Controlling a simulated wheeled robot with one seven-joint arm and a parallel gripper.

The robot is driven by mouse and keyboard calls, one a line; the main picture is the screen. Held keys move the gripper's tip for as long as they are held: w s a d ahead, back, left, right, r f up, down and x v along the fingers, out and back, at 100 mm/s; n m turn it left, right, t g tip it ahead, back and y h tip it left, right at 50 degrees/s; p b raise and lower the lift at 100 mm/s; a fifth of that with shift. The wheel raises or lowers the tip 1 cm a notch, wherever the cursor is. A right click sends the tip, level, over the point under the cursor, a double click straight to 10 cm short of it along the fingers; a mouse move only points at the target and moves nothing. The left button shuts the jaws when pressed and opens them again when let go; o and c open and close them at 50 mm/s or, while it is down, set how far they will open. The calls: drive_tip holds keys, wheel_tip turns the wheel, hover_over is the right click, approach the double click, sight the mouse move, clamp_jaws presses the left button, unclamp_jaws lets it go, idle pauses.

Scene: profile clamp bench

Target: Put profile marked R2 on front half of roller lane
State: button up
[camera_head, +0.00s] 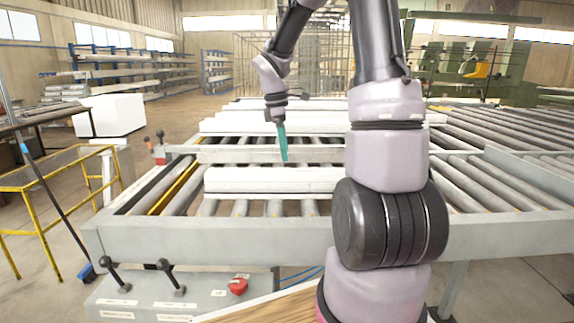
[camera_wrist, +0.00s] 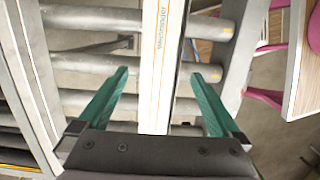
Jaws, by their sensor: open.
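A long white profile (camera_head: 275,180) lies across the rollers in the front part of the roller lane (camera_head: 250,232). No R2 mark is legible. My gripper (camera_head: 284,158) is open, teal fingers pointing down, above the lane near the front profile's back edge. In the wrist view my gripper (camera_wrist: 158,95) has one finger on each side of the profile, with gaps. Contact with the rollers cannot be told.
More white profiles (camera_head: 235,126) lie farther back. A grey beam (camera_head: 255,155) crosses the lane behind the front profile. Levers and a red button (camera_head: 238,286) sit on the lane's front panel. A yellow-framed stand (camera_head: 52,172) is at left.

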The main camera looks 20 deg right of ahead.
wheel_tip(320, 180, up, 2)
drive_tip(key=shift+w+a, duration=0.1)
drive_tip(key=shift+a, duration=0.05)
drive_tip(key=s+a+r+m+t+y, duration=0.1)
drive_tip(key=s+a+r+m+t, duration=0.2)
drive_tip(key=s+r+m, duration=0.4)
drive_tip(key=s+a+r+m+t+y, duration=0.2)
drive_tip(key=s+r+m+t, duration=0.3)
drive_tip(key=s+m, duration=0.5)
drive_tip(key=shift+s+a+r+m+y, duration=0.3)
drive_tip(key=shift+s+a+r, duration=0.6)
drive_tip(key=shift+s, duration=0.7)
